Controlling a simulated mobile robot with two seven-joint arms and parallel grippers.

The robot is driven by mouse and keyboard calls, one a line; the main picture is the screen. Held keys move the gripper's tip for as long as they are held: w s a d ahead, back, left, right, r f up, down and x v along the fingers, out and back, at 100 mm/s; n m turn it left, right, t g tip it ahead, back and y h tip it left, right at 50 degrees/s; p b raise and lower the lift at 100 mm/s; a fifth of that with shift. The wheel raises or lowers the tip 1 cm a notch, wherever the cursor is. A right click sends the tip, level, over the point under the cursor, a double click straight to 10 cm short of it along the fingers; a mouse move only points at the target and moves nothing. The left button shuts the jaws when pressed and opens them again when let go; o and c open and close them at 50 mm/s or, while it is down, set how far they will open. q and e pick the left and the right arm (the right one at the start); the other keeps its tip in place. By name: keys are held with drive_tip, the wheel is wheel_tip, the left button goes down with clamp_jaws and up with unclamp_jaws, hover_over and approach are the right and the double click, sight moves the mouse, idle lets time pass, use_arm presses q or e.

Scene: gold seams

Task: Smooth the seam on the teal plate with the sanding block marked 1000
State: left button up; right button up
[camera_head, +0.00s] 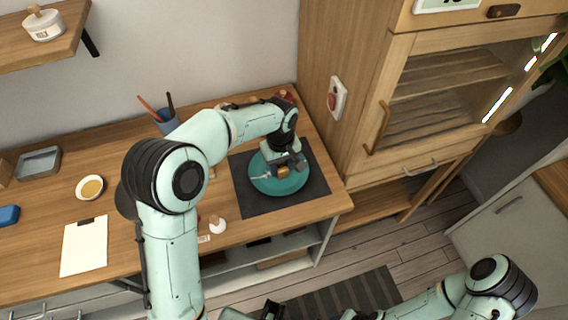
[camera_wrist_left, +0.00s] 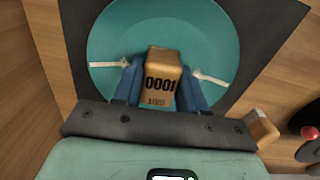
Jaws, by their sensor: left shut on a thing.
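The teal plate (camera_head: 291,186) lies on a dark mat at the right end of the workbench. In the left wrist view the plate (camera_wrist_left: 130,30) has a pale, uneven seam (camera_wrist_left: 108,64) showing on both sides of the block; its middle is hidden. My left gripper (camera_head: 284,169) is over the plate, its blue fingers shut on the tan sanding block (camera_wrist_left: 160,85), whose printed 1000 appears upside down. I cannot tell whether the block touches the plate. My right gripper (camera_head: 256,312) is partly cut off at the bottom edge, and its fingers are unclear.
The dark mat (camera_head: 252,203) surrounds the plate. A second wooden block (camera_wrist_left: 262,130) is close to my left gripper's right side. A blue cup (camera_head: 167,122) with tools, a bowl (camera_head: 90,188) and a clipboard (camera_head: 84,246) stand farther left. A tall wooden cabinet (camera_head: 345,55) borders the bench.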

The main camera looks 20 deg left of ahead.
sight(267, 173)
use_arm(q)
drive_tip(key=shift+s+a+f, duration=0.1)
drive_tip(key=shift+s+a, duration=0.1)
drive_tip(key=shift+a, duration=0.7)
drive_tip(key=shift+s+a+b, duration=0.2)
drive_tip(key=shift+s+b, duration=0.15)
drive_tip(key=shift+s, duration=0.4)
drive_tip(key=shift+a, duration=0.75)
use_arm(e)
drive_tip(key=shift+s+f, duration=0.15)
drive_tip(key=shift+f, duration=0.25)
use_arm(q)
drive_tip(key=shift+r+p, duration=0.55)
drive_tip(key=shift+r, duration=0.35)
use_arm(e)
drive_tip(key=shift+w+r, duration=0.35)
drive_tip(key=shift+r, duration=0.25)
use_arm(q)
drive_tip(key=shift+r, duration=0.1)
drive_tip(key=shift+r+p, duration=0.4)
drive_tip(key=shift+r, duration=0.15)
drive_tip(key=shift+r+p, duration=0.95)
drive_tip(key=shift+r, duration=0.75)
use_arm(e)
drive_tip(key=w+r, duration=0.2)
drive_tip(key=r, duration=0.1)
drive_tip(key=shift+r, duration=0.15)
